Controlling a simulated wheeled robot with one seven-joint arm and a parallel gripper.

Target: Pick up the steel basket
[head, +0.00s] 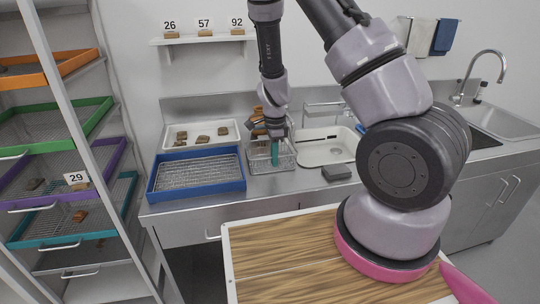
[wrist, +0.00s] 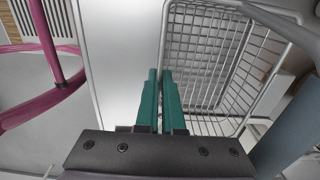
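The steel basket (head: 285,160) is an open wire basket on the steel counter, between the blue tray and the white basin in the head view. It fills the upper right of the wrist view (wrist: 205,60). My gripper (head: 275,158) points down at the basket, its green fingers within the basket's outline in the head view. In the wrist view the green fingers (wrist: 159,75) are close together, in line with the basket's left wall. They appear closed on the thin wire rim there; the contact itself is hidden between the fingers.
A blue tray with a mesh bottom (head: 196,186) stands left of the basket. A white tray of sherds (head: 187,145) is behind it. A white basin (head: 328,160) and a dark grey block (head: 337,173) are to the right. A wooden-topped table (head: 290,270) is in front.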

